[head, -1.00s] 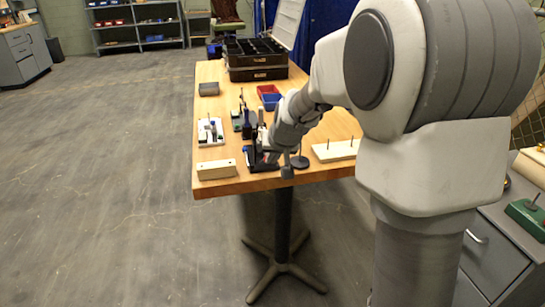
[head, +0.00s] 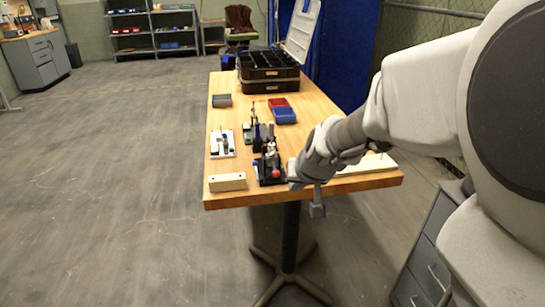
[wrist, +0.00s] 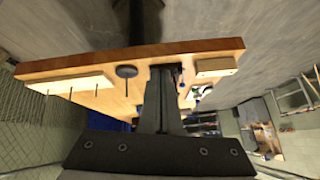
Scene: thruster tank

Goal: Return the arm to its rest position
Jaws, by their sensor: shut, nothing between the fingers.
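My gripper (head: 292,172) is at the near edge of the wooden table (head: 313,100), just right of a small black fixture with a red knob (head: 270,168). I cannot tell from the head view whether it touches the fixture. My arm reaches in from the right. In the wrist view my gripper (wrist: 162,72) shows as two dark fingers shut together, with nothing between them. The table's edge (wrist: 130,58) runs across the top of that view.
A pale wooden block (head: 227,182) lies left of the fixture. A board with pegs (head: 368,163) is partly behind my arm. A black round base (wrist: 126,72) shows beside the fingers. Floor left of the table is clear.

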